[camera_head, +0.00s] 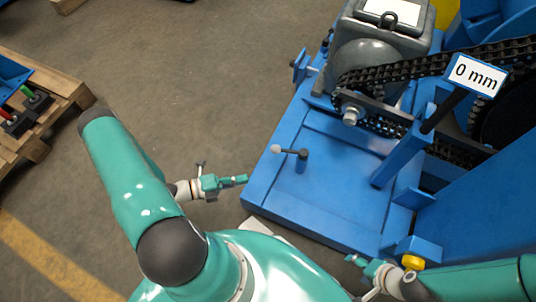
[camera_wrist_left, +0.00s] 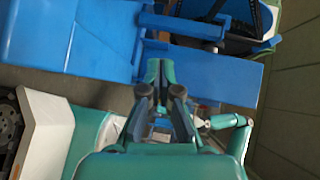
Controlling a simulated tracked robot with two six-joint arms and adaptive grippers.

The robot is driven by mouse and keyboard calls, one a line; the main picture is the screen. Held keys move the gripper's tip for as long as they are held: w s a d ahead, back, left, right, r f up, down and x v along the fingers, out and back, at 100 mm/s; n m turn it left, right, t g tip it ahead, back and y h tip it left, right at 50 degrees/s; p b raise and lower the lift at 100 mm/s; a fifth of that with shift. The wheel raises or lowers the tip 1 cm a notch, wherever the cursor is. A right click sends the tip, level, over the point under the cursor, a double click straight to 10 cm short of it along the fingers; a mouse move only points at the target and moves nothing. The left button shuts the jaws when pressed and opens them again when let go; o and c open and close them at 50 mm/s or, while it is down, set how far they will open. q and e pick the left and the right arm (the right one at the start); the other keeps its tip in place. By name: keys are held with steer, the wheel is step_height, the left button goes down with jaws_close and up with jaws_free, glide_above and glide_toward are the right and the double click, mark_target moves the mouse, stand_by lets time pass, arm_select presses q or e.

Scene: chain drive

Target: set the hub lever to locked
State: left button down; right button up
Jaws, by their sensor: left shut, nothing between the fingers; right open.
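A small lever (camera_head: 290,151) with a pale ball knob on its left end sits on a short blue post on the blue machine base (camera_head: 325,205). I take it as the hub lever; no locked marking is readable. My left gripper (camera_head: 244,180) is shut and empty, just off the base's left edge, left of and nearer than the lever. In the left wrist view its closed fingers (camera_wrist_left: 158,68) point toward the blue machine; I cannot make out the lever there. My right gripper (camera_head: 352,260) is open at the base's front edge, left of a yellow knob (camera_head: 412,262).
A grey motor (camera_head: 375,60), a black chain (camera_head: 440,62) and a "0 mm" sign (camera_head: 475,75) stand behind and right of the lever. A blue upright (camera_head: 405,150) rises to its right. A wooden pallet (camera_head: 60,100) is far left. The base top around the lever is clear.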

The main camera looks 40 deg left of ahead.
arm_select(q)
steer(key=w+f+n+t+y+b, duration=0.1)
steer(key=w+b, duration=0.3)
steer(key=w, duration=0.8)
steer(key=shift+w+d+f+n+y, duration=0.25)
steer(key=shift+d+f+n+y, duration=0.05)
steer(key=shift+d+f+n, duration=0.2)
arm_select(e)
step_height(320, 180, down, 4)
steer(key=shift+r, duration=0.1)
